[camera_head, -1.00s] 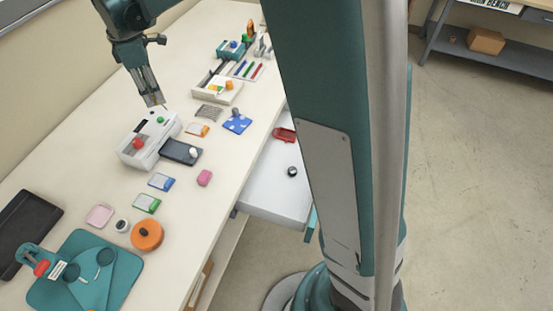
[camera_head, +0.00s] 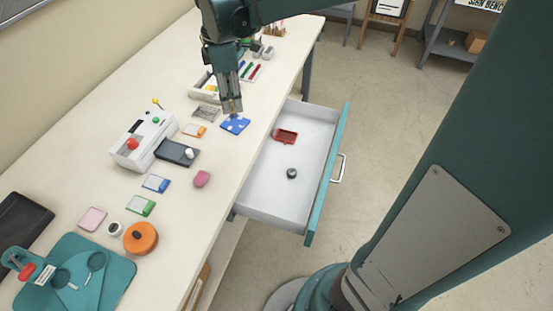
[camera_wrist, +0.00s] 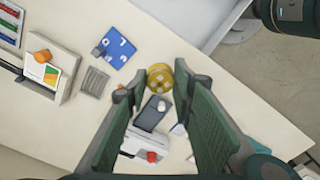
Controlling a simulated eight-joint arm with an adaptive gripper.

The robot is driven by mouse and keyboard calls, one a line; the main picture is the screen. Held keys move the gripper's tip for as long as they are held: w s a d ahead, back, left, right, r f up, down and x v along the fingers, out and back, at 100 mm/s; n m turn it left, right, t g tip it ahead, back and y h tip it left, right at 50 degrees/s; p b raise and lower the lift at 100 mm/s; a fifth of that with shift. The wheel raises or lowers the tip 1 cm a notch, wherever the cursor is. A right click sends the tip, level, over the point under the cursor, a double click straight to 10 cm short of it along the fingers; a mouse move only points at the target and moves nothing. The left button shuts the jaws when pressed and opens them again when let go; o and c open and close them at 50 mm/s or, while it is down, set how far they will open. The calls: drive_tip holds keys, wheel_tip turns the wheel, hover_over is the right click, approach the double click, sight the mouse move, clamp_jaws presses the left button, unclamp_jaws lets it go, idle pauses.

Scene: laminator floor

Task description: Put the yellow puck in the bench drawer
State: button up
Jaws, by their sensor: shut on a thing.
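The yellow puck (camera_wrist: 159,78) is held between the tips of my gripper (camera_wrist: 155,88) in the wrist view. My gripper (camera_head: 232,108) also shows in the head view, pointing down over the bench near the blue board; its fingers hide the puck there. The bench drawer (camera_head: 262,190) is pulled open at the bench's right side, with a teal front and a metal handle. A red tray (camera_head: 285,136) and a small dark round object (camera_head: 291,173) lie inside it, with bare floor around them. My gripper is left of the drawer's far end.
Below the gripper lies a blue board (camera_head: 235,124). A white machine (camera_head: 143,140) with a red knob stands further left. Small cards, a pink block (camera_head: 201,179) and an orange roll (camera_head: 140,237) lie on the bench. Open floor lies beyond the drawer.

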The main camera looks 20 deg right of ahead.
drive_tip(key=shift+s+d+f+m+b, duration=0.6)
drive_tip(key=shift+s+d+f, duration=1.05)
drive_tip(key=shift+s+d, duration=1.7)
drive_tip(key=shift+s+d+f+m+b, duration=0.6)
drive_tip(key=shift+s+d+f, duration=1.35)
drive_tip(key=shift+s, duration=2.35)
wheel_tip(320, 180, down, 20)
drive_tip(key=shift+d+f, duration=0.15)
drive_tip(key=shift+d, duration=0.1)
drive_tip(key=shift+f, duration=0.1)
drive_tip(key=b, duration=0.2)
hover_over(284, 195)
drive_tip(key=shift+w+f, duration=0.1)
drive_tip(key=shift+f, duration=2.7)
drive_tip(key=shift+f+b, duration=0.9)
drive_tip(key=shift+f, duration=1.2)
drive_tip(key=shift+f, duration=0.15)
